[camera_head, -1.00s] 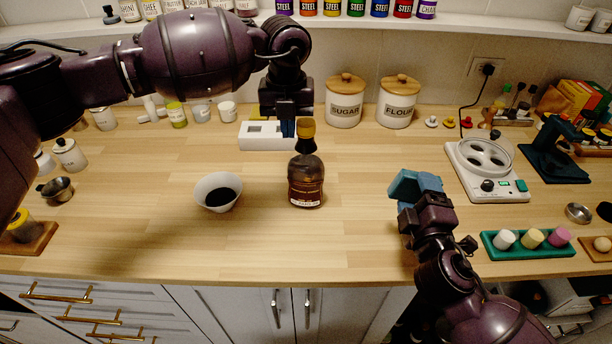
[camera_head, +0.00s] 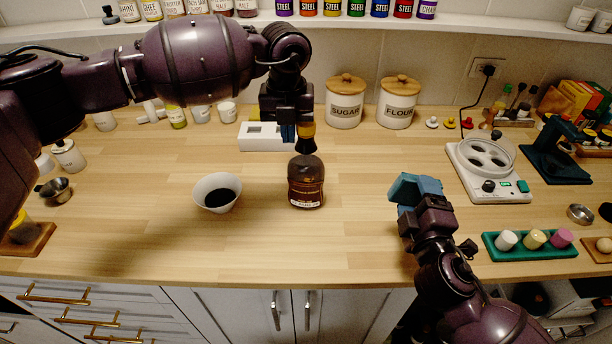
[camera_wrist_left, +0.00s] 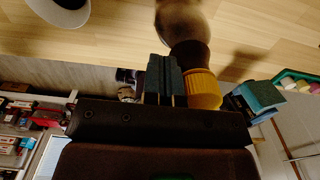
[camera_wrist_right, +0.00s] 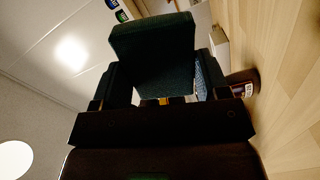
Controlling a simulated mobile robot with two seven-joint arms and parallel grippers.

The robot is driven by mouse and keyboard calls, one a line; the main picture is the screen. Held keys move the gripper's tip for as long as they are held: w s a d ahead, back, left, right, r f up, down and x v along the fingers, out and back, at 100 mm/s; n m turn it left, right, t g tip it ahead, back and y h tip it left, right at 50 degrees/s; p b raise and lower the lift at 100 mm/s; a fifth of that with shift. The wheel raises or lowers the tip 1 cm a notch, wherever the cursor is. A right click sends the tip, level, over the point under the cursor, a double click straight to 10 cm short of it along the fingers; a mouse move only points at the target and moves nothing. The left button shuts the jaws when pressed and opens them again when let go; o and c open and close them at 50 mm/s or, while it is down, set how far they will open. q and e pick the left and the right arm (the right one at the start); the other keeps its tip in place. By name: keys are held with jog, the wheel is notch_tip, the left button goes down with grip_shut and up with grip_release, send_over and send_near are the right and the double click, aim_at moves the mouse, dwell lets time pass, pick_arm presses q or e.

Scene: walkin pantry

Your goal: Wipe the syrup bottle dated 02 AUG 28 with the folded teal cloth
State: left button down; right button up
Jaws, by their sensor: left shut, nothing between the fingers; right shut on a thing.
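The syrup bottle (camera_head: 305,184), dark brown with a yellow cap (camera_head: 307,130), stands upright on the counter with a label low on its front; the date is too small to read. My left gripper (camera_head: 288,132) is shut and empty at the bottle's neck and cap, just to the left; the left wrist view shows its closed fingers (camera_wrist_left: 165,80) beside the yellow cap. My right gripper (camera_head: 422,200) is shut on the folded teal cloth (camera_head: 413,186), held above the counter right of the bottle. The cloth fills the middle of the right wrist view (camera_wrist_right: 152,50).
A white bowl of dark liquid (camera_head: 217,193) stands left of the bottle. A white box-shaped device (camera_head: 262,137) is behind it. Sugar (camera_head: 345,103) and flour (camera_head: 398,102) canisters stand at the back. A hotplate device (camera_head: 488,170) and green tray (camera_head: 530,244) are at right.

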jog(key=shift+m+g+h, duration=0.3)
jog(key=shift+m+h, duration=0.2)
jog(key=shift+h, duration=0.1)
jog(key=a+f, duration=0.1)
jog(key=a, duration=0.2)
jog(key=a+f, duration=0.1)
jog(key=a, duration=0.3)
jog(key=a+f, duration=0.2)
jog(key=a, duration=0.1)
jog(key=shift+s+a+f, duration=0.1)
jog(key=shift+s+a, duration=0.05)
jog(key=shift+s, duration=0.2)
send_near(317, 179)
jog(key=s+a, duration=0.1)
jog(key=a, duration=0.3)
jog(key=shift+h, duration=0.3)
jog(key=shift+w+d+f, duration=0.1)
jog(key=shift+w+d, duration=0.1)
jog(key=shift+w, duration=1.2)
jog(key=shift+w+d, duration=0.2)
jog(key=shift+w, duration=1.2)
jog(key=shift+w+d, duration=0.1)
jog(key=shift+w, duration=0.9)
jog(key=shift+s+d, duration=0.15)
jog(key=shift+d, duration=1.7)
jog(key=shift+a, duration=0.2)
